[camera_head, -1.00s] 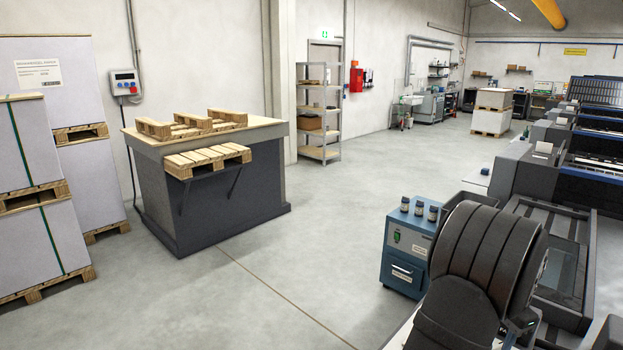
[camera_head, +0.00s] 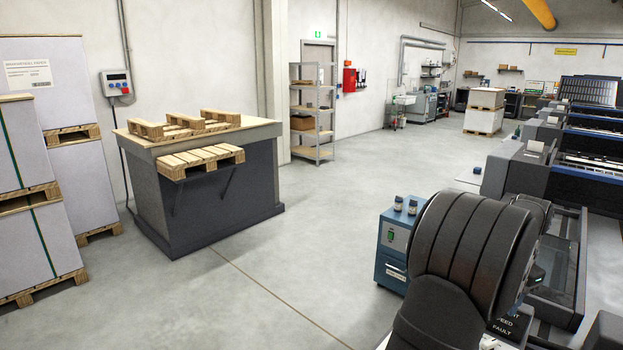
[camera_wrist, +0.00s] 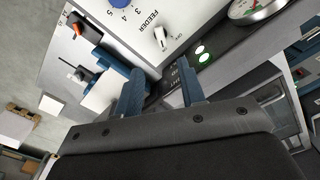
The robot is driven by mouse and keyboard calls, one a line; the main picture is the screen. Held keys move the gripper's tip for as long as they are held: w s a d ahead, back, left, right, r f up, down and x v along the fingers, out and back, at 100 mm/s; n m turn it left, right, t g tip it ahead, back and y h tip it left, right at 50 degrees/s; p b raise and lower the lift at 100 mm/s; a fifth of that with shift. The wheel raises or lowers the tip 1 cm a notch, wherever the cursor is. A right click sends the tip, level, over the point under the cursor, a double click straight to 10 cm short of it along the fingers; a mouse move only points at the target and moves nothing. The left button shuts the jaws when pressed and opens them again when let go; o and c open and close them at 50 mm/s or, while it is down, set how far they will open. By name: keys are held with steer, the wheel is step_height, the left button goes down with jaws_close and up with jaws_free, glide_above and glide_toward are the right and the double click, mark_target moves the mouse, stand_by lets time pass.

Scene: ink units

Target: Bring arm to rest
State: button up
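In the wrist view my gripper (camera_wrist: 160,88) shows two blue-grey fingers with a gap between them. Nothing is held in the gap. I cannot tell whether the fingers touch the panel. In the head view my dark arm fills the lower right and hides my gripper. A dark panel corner with the words SPEED and FAULT (camera_head: 507,326) shows beside the arm.
A round gauge (camera_wrist: 250,8) is at the wrist view's upper right. In the head view a blue cabinet (camera_head: 389,268) with small bottles (camera_head: 398,203) stands behind my arm. A workbench (camera_head: 215,195) with pallets is on the left. Printing machinery (camera_head: 520,170) stands right. The middle floor is clear.

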step_height(320, 180, down, 12)
steer(key=shift+f, duration=0.45)
step_height(320, 180, up, 18)
steer(key=n, duration=0.1)
steer(key=f+n+t, duration=0.1)
steer(key=f+n, duration=0.2)
steer(key=f, duration=0.1)
steer(key=f+n+t, duration=0.1)
steer(key=f+n, duration=0.1)
steer(key=f, duration=0.3)
steer(key=f+n+t, duration=0.1)
steer(key=f+n, duration=0.2)
steer(key=f, duration=0.1)
steer(key=shift+w+d+f+n, duration=0.1)
steer(key=shift+w+f+n, duration=0.1)
steer(key=shift+f+n, duration=0.15)
steer(key=shift+s+f+n+t+h, duration=0.15)
steer(key=shift+f+n+t+h, duration=0.15)
steer(key=shift+f, duration=0.3)
steer(key=shift+s+f+n+t+h, duration=0.1)
steer(key=shift+s+f+n+t, duration=0.1)
steer(key=shift+f+n, duration=0.25)
steer(key=shift+s+f+n, duration=0.3)
steer(key=shift+f, duration=0.8)
steer(key=shift+r, duration=0.25)
